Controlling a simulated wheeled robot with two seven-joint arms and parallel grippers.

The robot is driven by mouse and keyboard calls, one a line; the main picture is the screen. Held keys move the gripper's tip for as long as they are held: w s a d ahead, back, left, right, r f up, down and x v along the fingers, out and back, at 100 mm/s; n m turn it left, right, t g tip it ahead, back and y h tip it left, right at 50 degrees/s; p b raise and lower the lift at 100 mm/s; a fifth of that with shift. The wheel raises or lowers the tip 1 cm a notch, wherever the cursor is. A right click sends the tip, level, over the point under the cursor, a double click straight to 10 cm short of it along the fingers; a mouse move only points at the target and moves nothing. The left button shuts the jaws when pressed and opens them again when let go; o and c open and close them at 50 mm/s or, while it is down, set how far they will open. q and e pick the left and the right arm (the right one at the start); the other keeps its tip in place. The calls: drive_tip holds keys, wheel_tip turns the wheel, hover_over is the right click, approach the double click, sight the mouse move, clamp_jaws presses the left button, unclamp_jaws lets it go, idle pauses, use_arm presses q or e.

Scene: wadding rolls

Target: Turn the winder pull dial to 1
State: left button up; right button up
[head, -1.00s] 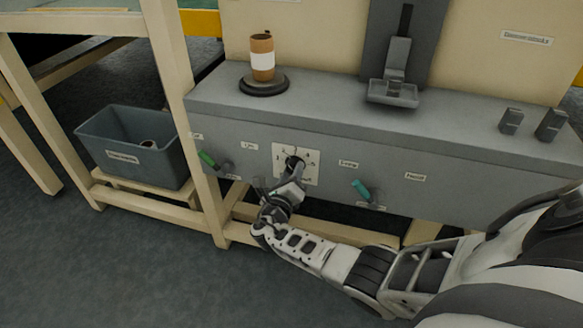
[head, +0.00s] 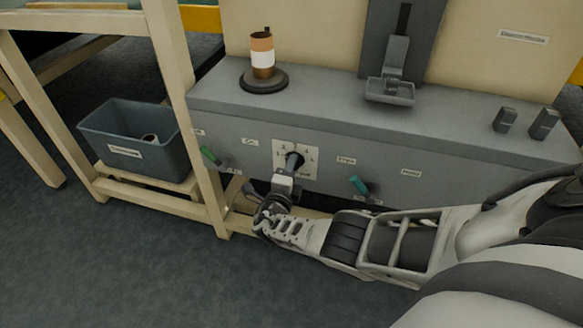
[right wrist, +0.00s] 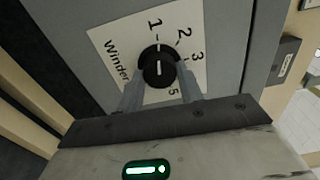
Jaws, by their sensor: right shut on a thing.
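The winder pull dial is a round black knob (right wrist: 157,56) on a white plate (right wrist: 112,48) printed with numbers, on the grey front panel. In the right wrist view, the 1 is above the knob, with 2 and 3 to its upper right and 5 below right. A white mark on the knob's face runs nearly upright in that picture, roughly in line with the 1. My right gripper (right wrist: 160,74) is shut on the knob, one finger on each side. In the head view, my right gripper (head: 288,172) partly hides the dial and plate (head: 311,158). My left gripper is out of view.
A green lever (head: 210,155) is left of the dial and a teal lever (head: 359,186) is right of it. A spool (head: 262,56) on a round base, a small tray (head: 389,92) and dark blocks stand on the ledge. A grey bin (head: 132,142) sits at the left.

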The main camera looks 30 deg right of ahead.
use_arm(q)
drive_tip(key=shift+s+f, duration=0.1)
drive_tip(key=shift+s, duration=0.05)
use_arm(e)
drive_tip(key=shift+s, duration=0.1)
idle(0.3)
drive_tip(key=o, duration=1)
use_arm(q)
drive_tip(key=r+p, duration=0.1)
drive_tip(key=p, duration=0.1)
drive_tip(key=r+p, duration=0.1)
drive_tip(key=p, duration=0.1)
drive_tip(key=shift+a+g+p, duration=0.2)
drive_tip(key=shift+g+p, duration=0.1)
drive_tip(key=shift+p, duration=0.1)
use_arm(e)
drive_tip(key=v, duration=1.6)
